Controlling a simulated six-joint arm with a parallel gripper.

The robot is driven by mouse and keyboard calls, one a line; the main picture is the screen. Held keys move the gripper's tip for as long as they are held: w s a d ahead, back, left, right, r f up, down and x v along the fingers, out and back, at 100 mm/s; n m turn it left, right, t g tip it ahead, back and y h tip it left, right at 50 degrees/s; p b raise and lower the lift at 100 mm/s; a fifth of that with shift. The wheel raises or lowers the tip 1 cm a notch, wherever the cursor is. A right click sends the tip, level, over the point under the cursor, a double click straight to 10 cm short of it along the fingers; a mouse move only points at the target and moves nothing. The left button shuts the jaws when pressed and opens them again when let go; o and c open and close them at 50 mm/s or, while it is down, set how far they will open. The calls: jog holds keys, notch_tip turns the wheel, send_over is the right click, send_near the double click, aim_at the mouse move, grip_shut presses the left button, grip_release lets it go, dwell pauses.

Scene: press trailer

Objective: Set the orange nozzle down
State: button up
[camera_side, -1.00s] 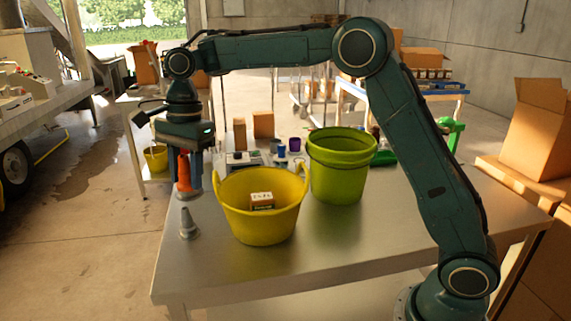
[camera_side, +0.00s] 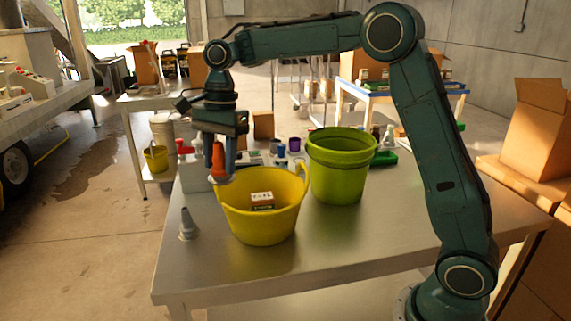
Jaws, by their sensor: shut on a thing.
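The orange nozzle (camera_side: 218,159) is upright between the fingers of my gripper (camera_side: 222,168), which is shut on it. It hangs above the table, by the left rim of the yellow tub (camera_side: 262,225). Its grey base overlaps the rim in the picture, and I cannot tell whether it is behind or over the rim. A grey nozzle (camera_side: 187,226) stands upright on the table (camera_side: 330,246), left of the tub.
A small box (camera_side: 262,200) is in the yellow tub. A green bucket (camera_side: 336,178) stands to the right of the tub. Bottles, small boxes and a scale crowd the back of the table. The front of the table is clear.

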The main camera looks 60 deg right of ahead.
jog(key=s+d+m, duration=0.1)
jog(key=s+d, duration=1.7)
jog(key=s, duration=0.2)
jog(key=shift+s+d+f, duration=0.15)
jog(key=shift+d+f, duration=0.05)
jog(key=shift+d, duration=0.05)
jog(key=shift+f, duration=0.1)
notch_tip(320, 180, down, 16)
jog(key=shift+f, duration=0.1)
jog(key=shift+f, duration=1.85)
jog(key=shift+f, duration=0.1)
jog(key=o, duration=1)
jog(key=shift+o, duration=0.2)
